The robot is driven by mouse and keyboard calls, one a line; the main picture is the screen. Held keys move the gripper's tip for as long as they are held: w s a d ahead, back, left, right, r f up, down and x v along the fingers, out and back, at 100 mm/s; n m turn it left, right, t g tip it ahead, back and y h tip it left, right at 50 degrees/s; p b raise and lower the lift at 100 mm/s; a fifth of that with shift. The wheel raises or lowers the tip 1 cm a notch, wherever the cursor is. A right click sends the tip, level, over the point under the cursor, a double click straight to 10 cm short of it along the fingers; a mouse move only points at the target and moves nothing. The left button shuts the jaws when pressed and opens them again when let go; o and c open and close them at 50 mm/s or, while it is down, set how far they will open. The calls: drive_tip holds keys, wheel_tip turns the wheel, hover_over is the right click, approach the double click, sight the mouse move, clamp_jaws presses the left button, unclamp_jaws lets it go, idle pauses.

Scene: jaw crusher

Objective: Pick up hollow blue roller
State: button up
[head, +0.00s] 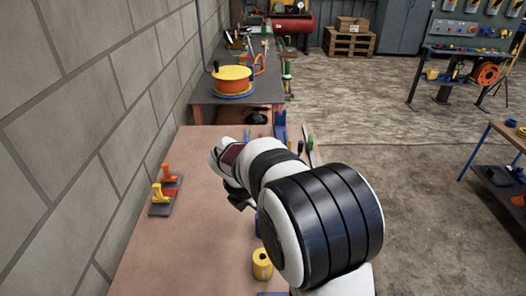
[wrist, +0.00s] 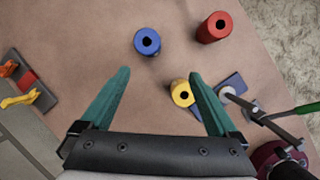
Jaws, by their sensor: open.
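The hollow blue roller (wrist: 147,41) stands upright on the brown bench top in the wrist view, its dark centre hole facing up. My gripper (wrist: 161,73) is open, its two green fingers spread wide with nothing held between them. The blue roller lies beyond the fingertips, between their lines and nearer the left one. In the head view my gripper (head: 238,197) is over the bench, largely hidden by my arm. A blue patch shows beside my arm there, but I cannot tell whether it is the roller.
A yellow roller (wrist: 181,92) is close to the right finger. A red roller (wrist: 215,27) stands further right. Yellow and red clamps (wrist: 20,85) are at the left, near the wall. A metal rod device (wrist: 262,114) is at the right. Bare bench surrounds the blue roller.

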drive_tip(key=w+f, duration=0.2)
drive_tip(key=f, duration=0.3)
drive_tip(key=w+d+f+n, duration=0.1)
drive_tip(key=w+f, duration=0.1)
drive_tip(key=f, duration=0.3)
drive_tip(key=w+f+n, duration=0.1)
drive_tip(key=w+f, duration=0.2)
drive_tip(key=f, duration=0.2)
drive_tip(key=shift+d+f+t, duration=0.3)
drive_tip(key=shift+d+f, duration=0.1)
clamp_jaws()
